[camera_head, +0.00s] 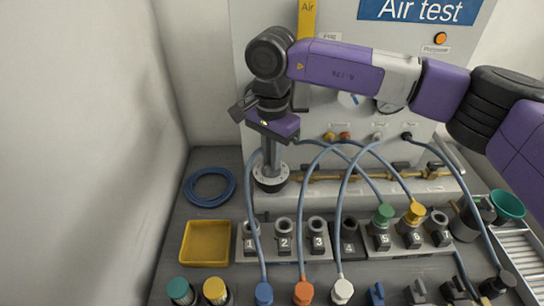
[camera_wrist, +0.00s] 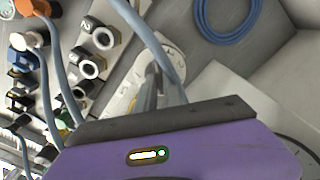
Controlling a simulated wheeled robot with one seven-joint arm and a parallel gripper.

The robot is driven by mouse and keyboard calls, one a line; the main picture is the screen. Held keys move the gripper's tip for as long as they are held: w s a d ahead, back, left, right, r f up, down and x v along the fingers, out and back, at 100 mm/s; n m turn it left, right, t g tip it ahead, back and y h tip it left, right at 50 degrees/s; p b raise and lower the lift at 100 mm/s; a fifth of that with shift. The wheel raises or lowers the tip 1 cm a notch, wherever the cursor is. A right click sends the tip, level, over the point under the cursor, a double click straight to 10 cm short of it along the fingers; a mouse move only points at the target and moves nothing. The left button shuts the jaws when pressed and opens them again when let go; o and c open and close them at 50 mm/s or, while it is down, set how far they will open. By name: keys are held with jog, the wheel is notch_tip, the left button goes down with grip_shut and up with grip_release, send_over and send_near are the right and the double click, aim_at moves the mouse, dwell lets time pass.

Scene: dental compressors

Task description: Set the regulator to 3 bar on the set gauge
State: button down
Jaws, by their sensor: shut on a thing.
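My gripper (camera_head: 272,160) points down at the regulator knob, at the left end of the brass pipe line. It is shut on the knob's grip. The regulator's round base with a pale marked ring (camera_head: 271,184) shows below the fingers. In the wrist view the ring (camera_wrist: 122,92) is partly covered by my fingers (camera_wrist: 160,92) and a hose; its marks are too small to read. Two round gauges, a left gauge (camera_head: 349,99) and a right gauge (camera_head: 388,106), sit on the panel just below my arm. My arm partly hides them, and I cannot read their needles or tell which is the set gauge.
Blue hoses (camera_head: 300,200) arch from the panel to coloured plugs, close to my gripper. Numbered sockets (camera_head: 283,241) stand in front. A yellow tray (camera_head: 205,243) and a coiled blue hose (camera_head: 209,187) lie left. A green funnel (camera_head: 508,205) is at right.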

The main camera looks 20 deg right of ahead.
jog(key=shift+m, duration=0.4)
jog(key=m+b, duration=0.1)
jog(key=m, duration=0.3)
jog(key=shift+m, duration=0.4)
jog(key=m+b, duration=0.1)
jog(key=m, duration=0.5)
jog(key=shift+s+b, duration=0.1)
jog(key=shift+b, duration=0.2)
jog(key=m+b, duration=0.1)
jog(key=m, duration=0.5)
jog(key=shift+m, duration=0.4)
jog(key=m+b, duration=0.1)
jog(key=m, duration=0.4)
jog(key=shift+a, duration=0.1)
jog(key=shift+s+m, duration=0.1)
jog(key=shift+m, duration=0.3)
jog(key=c, duration=1.5)
grip_release()
jog(key=shift+b, duration=0.3)
